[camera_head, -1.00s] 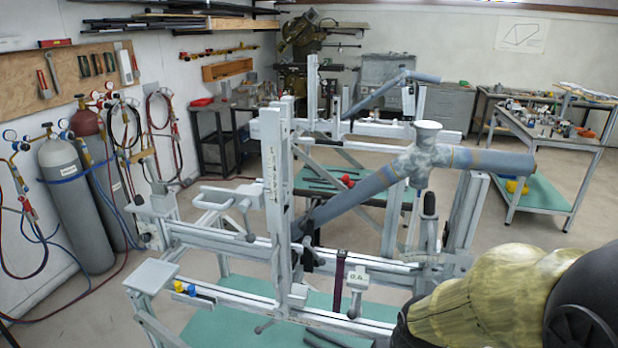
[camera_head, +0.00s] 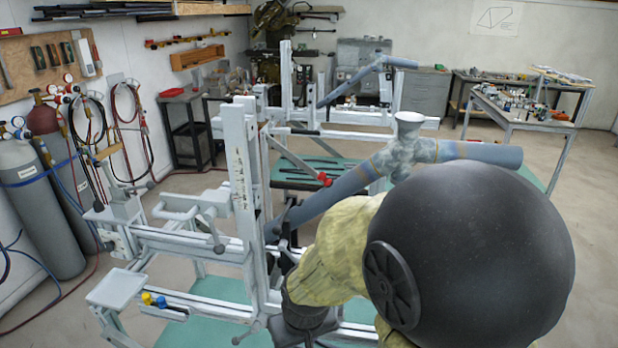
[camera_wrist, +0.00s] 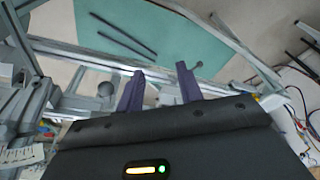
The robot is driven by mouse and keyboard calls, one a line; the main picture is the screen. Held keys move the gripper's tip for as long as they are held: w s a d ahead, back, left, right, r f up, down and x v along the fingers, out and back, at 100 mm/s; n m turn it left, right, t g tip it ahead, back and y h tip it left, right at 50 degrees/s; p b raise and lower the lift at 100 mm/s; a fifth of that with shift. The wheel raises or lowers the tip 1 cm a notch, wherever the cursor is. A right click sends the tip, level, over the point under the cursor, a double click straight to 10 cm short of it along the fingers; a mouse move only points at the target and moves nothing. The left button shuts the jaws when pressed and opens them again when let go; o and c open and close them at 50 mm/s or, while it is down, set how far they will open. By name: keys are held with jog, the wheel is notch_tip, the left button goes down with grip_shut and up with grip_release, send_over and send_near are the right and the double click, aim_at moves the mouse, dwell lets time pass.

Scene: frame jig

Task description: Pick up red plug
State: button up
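A small red piece (camera_head: 324,179), which may be the red plug, shows in the head view beside the grey tube on the jig. It is too small to tell its exact shape. A yellow plug (camera_head: 147,298) and a blue plug (camera_head: 161,302) sit on a small ledge at the jig's lower left. My gripper (camera_wrist: 160,69) shows in the wrist view with two purple fingers spread apart and nothing between them. In the head view my own arm hides its fingers. No red plug is clear in the wrist view.
The white frame jig (camera_head: 240,180) fills the middle, with posts and rails around my arm. A grey tube assembly (camera_head: 400,160) lies across it. A small white plate (camera_head: 116,289) stands at its left corner. Gas cylinders (camera_head: 40,220) stand at left.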

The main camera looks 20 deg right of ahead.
jog(key=shift+o, duration=0.6)
jog(key=shift+s+d, duration=0.1)
jog(key=shift+o, duration=0.5)
jog(key=shift+r, duration=0.15)
jog(key=w+d+r+n+h+p, duration=0.1)
jog(key=w+d+r+n+p, duration=0.15)
jog(key=w+r, duration=0.65)
jog(key=w+d+r+n+h+p, duration=0.1)
jog(key=w+d+r+n+p, duration=0.15)
jog(key=w+r, duration=0.65)
jog(key=w+d+r+n+p, duration=0.1)
jog(key=d+r, duration=0.3)
jog(key=r, duration=0.4)
jog(key=w+d+r+n+h+p, duration=0.1)
jog(key=w+d+r+p, duration=0.2)
jog(key=r, duration=0.5)
jog(key=shift+w+d+r, duration=0.15)
jog(key=shift+w+d, duration=0.45)
jog(key=shift+w, duration=0.05)
